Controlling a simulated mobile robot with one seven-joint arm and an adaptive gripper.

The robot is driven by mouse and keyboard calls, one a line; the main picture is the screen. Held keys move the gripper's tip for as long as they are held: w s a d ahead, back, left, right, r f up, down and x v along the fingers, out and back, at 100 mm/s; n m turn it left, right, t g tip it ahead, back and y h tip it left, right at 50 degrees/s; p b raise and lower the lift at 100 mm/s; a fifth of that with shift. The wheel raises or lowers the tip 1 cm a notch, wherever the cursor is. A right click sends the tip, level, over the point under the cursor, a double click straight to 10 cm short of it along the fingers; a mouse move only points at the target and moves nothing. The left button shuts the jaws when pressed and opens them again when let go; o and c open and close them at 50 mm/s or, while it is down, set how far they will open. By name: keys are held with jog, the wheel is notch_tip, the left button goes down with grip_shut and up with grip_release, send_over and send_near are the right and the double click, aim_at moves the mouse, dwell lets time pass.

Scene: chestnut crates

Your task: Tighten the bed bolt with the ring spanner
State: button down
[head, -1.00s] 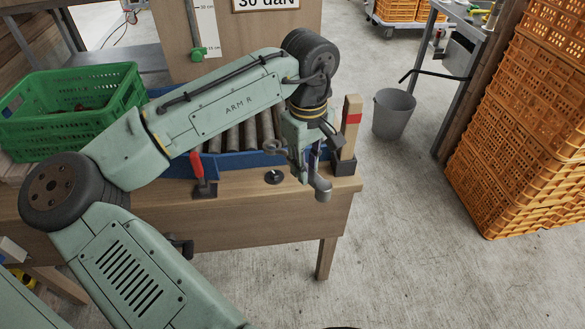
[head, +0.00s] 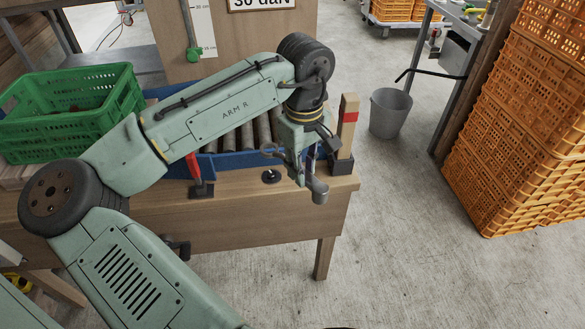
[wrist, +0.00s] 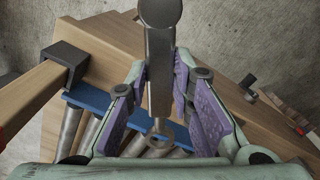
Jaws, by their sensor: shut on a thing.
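My gripper (head: 305,180) is shut on the grey metal ring spanner (head: 319,190), above the right end of the bench. In the wrist view the spanner (wrist: 160,75) runs between the purple-padded fingers (wrist: 162,105). Its broad rounded end points away at the top, and a small ring shows at its lower end. A black bolt-like piece with a round base (head: 271,176) stands on the bench top, left of the gripper; I take it for the bed bolt. The spanner appears apart from it.
A wooden post with a red band (head: 348,120) stands close right of the gripper. A red-handled clamp (head: 197,175) and a blue-framed roller bed (head: 225,160) are to the left. A green crate (head: 75,135), grey bin (head: 390,112) and orange crates (head: 515,150) stand around.

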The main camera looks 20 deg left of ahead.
notch_tip(320, 180, down, 6)
jog(key=b, duration=0.2)
jog(key=shift+b, duration=0.3)
jog(key=shift+r+p, duration=0.1)
jog(key=shift+p, duration=0.5)
dwell(0.9)
jog(key=shift+f, duration=0.25)
jog(key=shift+f+b, duration=0.6)
jog(key=shift+f, duration=0.65)
jog(key=shift+s+a+m, duration=0.35)
jog(key=shift+s+m, duration=0.25)
jog(key=shift+s+a+m, duration=0.35)
jog(key=shift+s+m, duration=0.2)
jog(key=shift+m, duration=0.05)
